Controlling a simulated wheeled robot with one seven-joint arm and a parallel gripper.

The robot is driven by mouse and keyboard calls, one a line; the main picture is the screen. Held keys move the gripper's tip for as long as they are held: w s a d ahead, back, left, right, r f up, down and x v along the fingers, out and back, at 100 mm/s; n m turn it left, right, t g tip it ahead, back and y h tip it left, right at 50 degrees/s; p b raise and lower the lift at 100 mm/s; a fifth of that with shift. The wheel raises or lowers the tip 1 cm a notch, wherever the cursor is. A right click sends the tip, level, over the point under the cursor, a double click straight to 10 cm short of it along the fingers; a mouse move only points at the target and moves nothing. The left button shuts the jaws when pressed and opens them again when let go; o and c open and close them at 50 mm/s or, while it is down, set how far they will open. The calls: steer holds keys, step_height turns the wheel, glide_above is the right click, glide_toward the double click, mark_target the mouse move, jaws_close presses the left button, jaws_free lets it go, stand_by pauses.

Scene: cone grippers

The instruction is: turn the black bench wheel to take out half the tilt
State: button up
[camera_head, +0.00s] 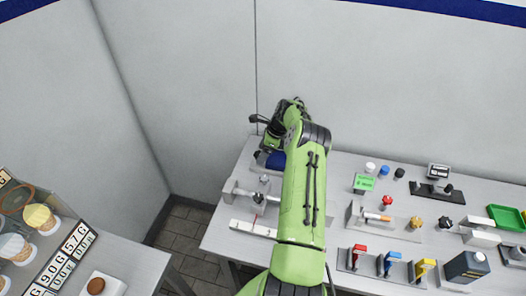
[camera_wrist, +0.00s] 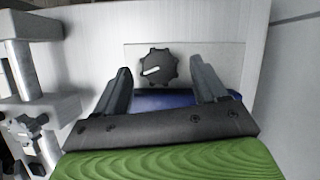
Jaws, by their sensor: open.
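My gripper (camera_wrist: 161,75) is open, with one dark finger to each side of the wheel in the picture. A gap shows between the wheel and each finger. I cannot tell how far the fingertips are from it in depth. In the head view my green arm reaches the back left of the bench and hides the wheel.
A blue body (camera_wrist: 172,100) lies below the wheel, partly behind my gripper. A metal clamp-like fixture (camera_wrist: 28,120) stands at the left.

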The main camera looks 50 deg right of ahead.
steer(key=p+v, duration=0.1)
steer(key=v, duration=1.4)
steer(key=shift+s+r, duration=0.15)
steer(key=shift+r, duration=0.2)
steer(key=shift+d, duration=0.1)
